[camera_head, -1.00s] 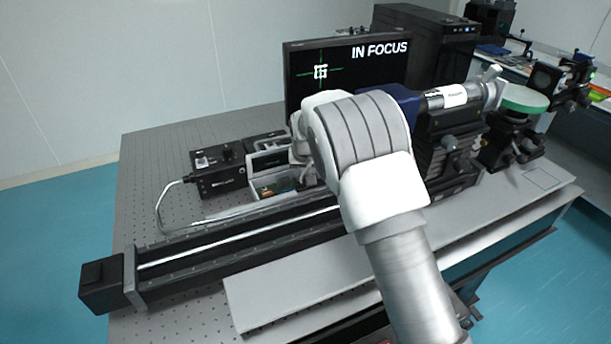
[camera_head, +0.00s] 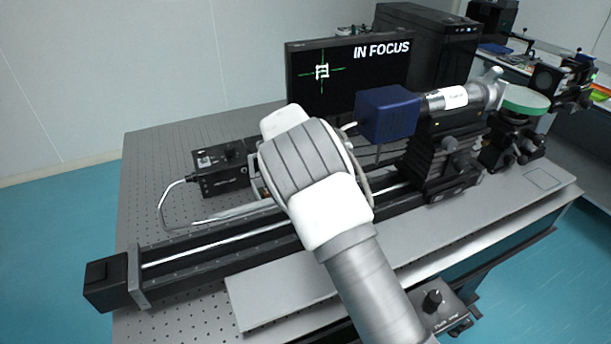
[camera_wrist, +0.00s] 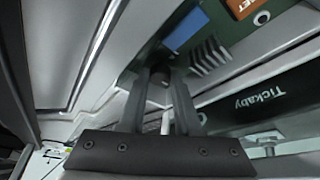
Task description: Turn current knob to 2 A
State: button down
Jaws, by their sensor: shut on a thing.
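In the wrist view my gripper (camera_wrist: 162,82) is shut on a small dark cylindrical knob (camera_wrist: 157,92), with one finger on each side of it. Its markings and setting are not visible. The knob is beside an open housing with a green circuit board (camera_wrist: 240,48). In the head view my arm hides the gripper, the knob and most of this housing.
A black control box (camera_head: 222,172) stands left of my arm. A long rail (camera_head: 215,248) crosses the table in front. A blue box (camera_head: 388,113), a monitor (camera_head: 345,75) and a second knob box (camera_head: 436,302) are nearby. The table's left part is clear.

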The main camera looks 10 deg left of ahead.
dwell(0.4)
jog(key=c, duration=0.9)
grip_release()
jog(key=shift+r, duration=0.15)
jog(key=v, duration=1.7)
jog(key=shift+p, duration=0.3)
jog(key=shift+a+r, duration=0.1)
